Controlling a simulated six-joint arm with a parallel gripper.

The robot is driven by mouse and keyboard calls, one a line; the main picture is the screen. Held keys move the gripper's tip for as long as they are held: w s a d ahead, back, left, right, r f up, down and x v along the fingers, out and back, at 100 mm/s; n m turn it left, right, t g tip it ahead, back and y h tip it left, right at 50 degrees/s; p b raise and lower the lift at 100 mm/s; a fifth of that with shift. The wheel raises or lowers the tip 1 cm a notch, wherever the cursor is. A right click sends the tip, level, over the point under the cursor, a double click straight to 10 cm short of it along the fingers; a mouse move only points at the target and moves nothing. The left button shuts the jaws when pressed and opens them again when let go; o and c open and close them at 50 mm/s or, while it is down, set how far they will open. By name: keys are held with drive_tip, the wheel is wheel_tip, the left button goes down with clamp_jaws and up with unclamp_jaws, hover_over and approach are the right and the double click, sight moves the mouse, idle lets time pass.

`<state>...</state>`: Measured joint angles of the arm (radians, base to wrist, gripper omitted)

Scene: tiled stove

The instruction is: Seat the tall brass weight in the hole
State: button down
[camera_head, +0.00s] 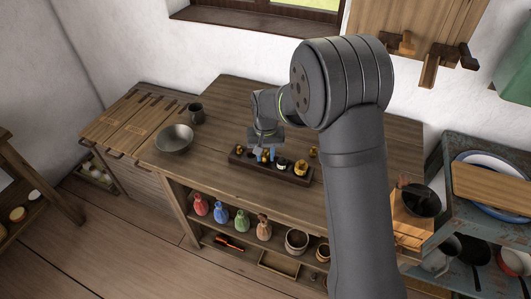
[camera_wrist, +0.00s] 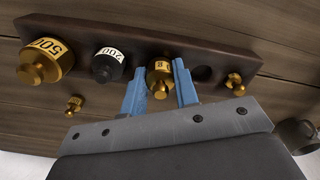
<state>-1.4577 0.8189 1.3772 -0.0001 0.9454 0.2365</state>
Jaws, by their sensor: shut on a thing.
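My gripper (camera_wrist: 160,88) has its two blue fingers on either side of a brass weight (camera_wrist: 160,78) and is shut on it. In the wrist view the weight is over the dark wooden block (camera_wrist: 140,40); I cannot tell whether its base is in a hole or above it. A dark empty hole (camera_wrist: 203,73) shows just right of the right finger. In the head view my gripper (camera_head: 265,148) is above the block (camera_head: 248,162), partly hiding the weight.
The block also carries a big brass 500 weight (camera_wrist: 45,62), a black 200 weight (camera_wrist: 107,65) and a small brass weight (camera_wrist: 235,82). Another small brass weight (camera_wrist: 75,104) stands off the block on the bench. A bowl (camera_head: 174,139) and a mug (camera_head: 196,112) stand at the left.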

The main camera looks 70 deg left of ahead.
drive_tip(key=shift+r, duration=0.45)
drive_tip(key=shift+f, duration=0.55)
idle(1.4)
drive_tip(key=shift+r, duration=0.1)
drive_tip(key=shift+r, duration=0.35)
idle(0.7)
drive_tip(key=shift+f, duration=0.45)
idle(0.9)
drive_tip(key=shift+r, duration=0.1)
